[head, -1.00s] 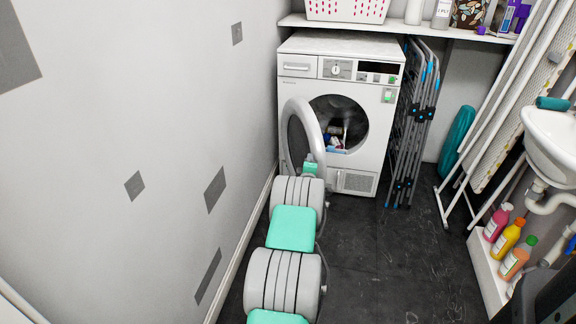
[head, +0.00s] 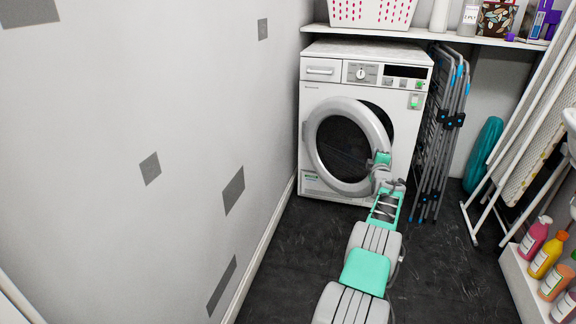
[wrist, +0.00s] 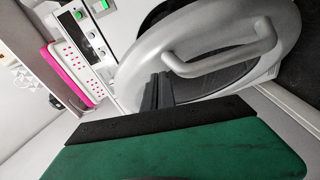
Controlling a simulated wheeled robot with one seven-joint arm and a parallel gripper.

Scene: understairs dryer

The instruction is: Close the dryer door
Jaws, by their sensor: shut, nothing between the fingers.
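The white front-loading dryer (head: 318,96) stands against the back wall. Its round door (head: 318,128), a grey ring with dark glass, is hinged at the left and partly open, swung a little out from the opening. My gripper (head: 380,162) is at the door's right edge in the head view. In the wrist view my gripper (wrist: 158,90) is shut and empty, its dark fingers in front of the door ring (wrist: 140,72), below the ring's curved handle (wrist: 225,62). I cannot tell whether the fingers touch the door.
A folded drying rack (head: 437,125) stands close to the dryer's right side. A wall (head: 150,100) runs along the left. A shelf (head: 480,40) with a white basket (head: 370,12) is above. Bottles (head: 545,257) stand at the right. Dark floor (head: 450,280) is free in the middle.

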